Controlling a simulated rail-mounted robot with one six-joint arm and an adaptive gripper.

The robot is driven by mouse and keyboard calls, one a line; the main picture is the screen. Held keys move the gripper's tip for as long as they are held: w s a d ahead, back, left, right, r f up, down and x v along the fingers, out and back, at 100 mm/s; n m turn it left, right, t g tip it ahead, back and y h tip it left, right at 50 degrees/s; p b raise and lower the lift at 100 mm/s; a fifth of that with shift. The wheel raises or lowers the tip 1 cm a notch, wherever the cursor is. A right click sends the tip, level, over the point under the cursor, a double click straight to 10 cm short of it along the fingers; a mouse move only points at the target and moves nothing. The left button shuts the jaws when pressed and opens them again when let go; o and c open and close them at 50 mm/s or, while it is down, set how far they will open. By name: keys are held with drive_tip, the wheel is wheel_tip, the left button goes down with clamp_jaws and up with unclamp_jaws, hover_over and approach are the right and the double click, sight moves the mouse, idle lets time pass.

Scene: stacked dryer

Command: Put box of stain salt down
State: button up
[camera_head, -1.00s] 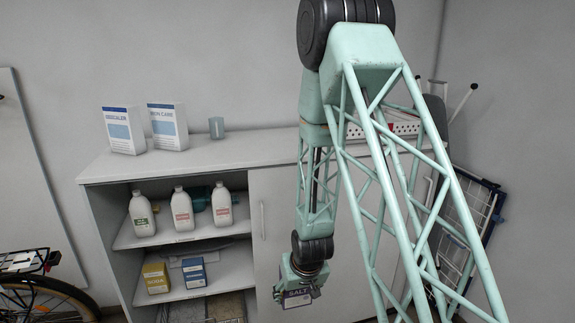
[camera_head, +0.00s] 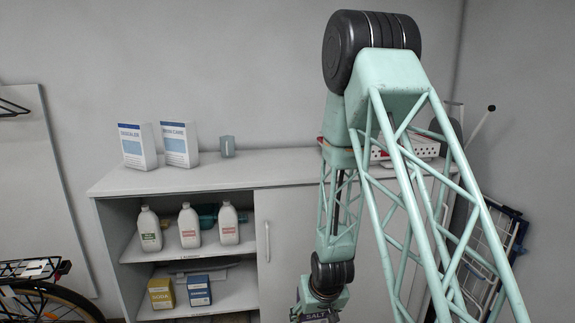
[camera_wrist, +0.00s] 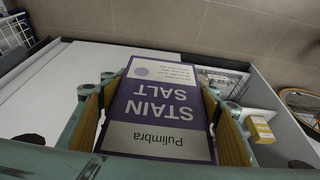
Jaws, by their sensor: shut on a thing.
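The box of stain salt (camera_wrist: 158,105) is purple and grey, with its label upside down in the wrist view. My gripper (camera_wrist: 160,118) is shut on it, with a finger pad on each side. In the head view my gripper (camera_head: 318,308) hangs low in front of the cabinet's closed door, and only the dark top of the salt box (camera_head: 318,318) shows at the bottom edge. The box is held in the air, apart from the shelves.
The white cabinet (camera_head: 285,172) has an open left half. A yellow soda box (camera_head: 160,294) and a blue box (camera_head: 198,291) stand on its lower visible shelf, with free room to their right. Several bottles (camera_head: 189,226) stand above. A bicycle (camera_head: 40,290) stands left.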

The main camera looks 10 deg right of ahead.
drive_tip(key=shift+r, duration=0.1)
drive_tip(key=w+a+r+p, duration=0.1)
drive_tip(key=w+r+p, duration=0.5)
drive_tip(key=r, duration=0.8)
drive_tip(key=w+a+r+p, duration=0.2)
drive_tip(key=w+r+p, duration=0.5)
drive_tip(key=w+r, duration=0.5)
drive_tip(key=w+a+r+p, duration=0.1)
drive_tip(key=w+r+p, duration=0.5)
drive_tip(key=r, duration=1.2)
drive_tip(key=w, duration=0.3)
drive_tip(key=shift+w+a+r+p, duration=0.15)
drive_tip(key=shift+a+p, duration=0.15)
drive_tip(key=shift+a, duration=0.1)
drive_tip(key=shift+w, duration=0.15)
drive_tip(key=shift+w+d+f+p, duration=0.25)
drive_tip(key=shift+w+d+p, duration=0.35)
drive_tip(key=shift+w, duration=1.9)
drive_tip(key=shift+w+d+f+p, duration=0.25)
drive_tip(key=shift+w+d+p, duration=0.35)
drive_tip(key=shift+w, duration=1.95)
drive_tip(key=shift+w+d+f+p, duration=0.3)
drive_tip(key=shift+w+d, duration=0.55)
drive_tip(key=shift+w, duration=1.65)
drive_tip(key=shift+f+p, duration=0.45)
drive_tip(key=shift+f, duration=1.3)
